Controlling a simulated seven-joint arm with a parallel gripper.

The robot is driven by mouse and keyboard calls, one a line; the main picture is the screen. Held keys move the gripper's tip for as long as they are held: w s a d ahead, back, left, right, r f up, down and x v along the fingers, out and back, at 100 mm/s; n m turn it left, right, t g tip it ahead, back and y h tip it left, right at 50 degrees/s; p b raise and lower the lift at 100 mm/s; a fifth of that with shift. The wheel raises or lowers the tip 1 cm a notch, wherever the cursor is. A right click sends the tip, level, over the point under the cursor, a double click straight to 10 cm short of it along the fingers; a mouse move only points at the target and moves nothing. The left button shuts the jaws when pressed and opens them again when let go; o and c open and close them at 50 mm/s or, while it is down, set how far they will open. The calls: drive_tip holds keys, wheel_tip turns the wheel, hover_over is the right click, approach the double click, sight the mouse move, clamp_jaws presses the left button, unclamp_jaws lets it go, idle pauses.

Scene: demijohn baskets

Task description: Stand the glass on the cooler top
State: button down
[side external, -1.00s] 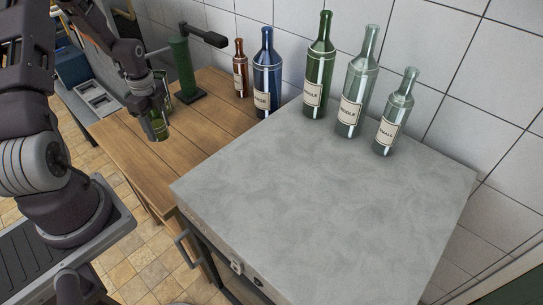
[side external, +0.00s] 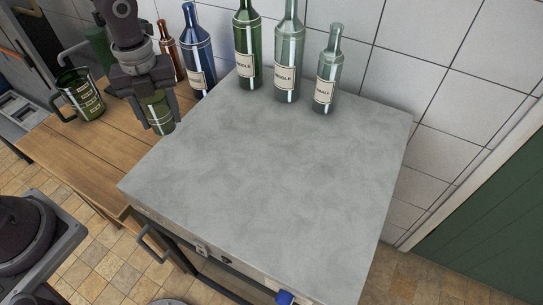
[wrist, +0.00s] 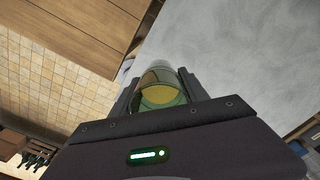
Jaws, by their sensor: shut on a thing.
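The glass (side external: 157,112) is a small green tumbler with pale bands. My gripper (side external: 160,124) is shut on it and holds it roughly upright in the air, at the left edge of the grey cooler top (side external: 265,175) as seen from the side. In the wrist view the glass (wrist: 163,90) sits between my two fingers, with a yellowish round inside it. The cooler top (wrist: 245,50) fills the upper right there. The exact height of the glass above the top cannot be told. My fingers hide part of the glass.
Green (side external: 248,50), pale middle (side external: 288,60) and small pale (side external: 327,75) bottles stand along the cooler's back edge. Blue (side external: 198,60) and brown (side external: 169,55) bottles stand behind my gripper. A green mug (side external: 78,98) is on the wooden table (side external: 95,145). The cooler top's middle and front are clear.

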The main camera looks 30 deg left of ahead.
drive_tip(key=s+d+r+m, duration=0.3)
drive_tip(key=d+m, duration=0.2)
drive_tip(key=d, duration=0.2)
wheel_tip(320, 180, down, 10)
drive_tip(key=shift+s+a+f, duration=0.1)
drive_tip(key=shift+f, duration=0.1)
drive_tip(key=c, duration=0.6)
unclamp_jaws()
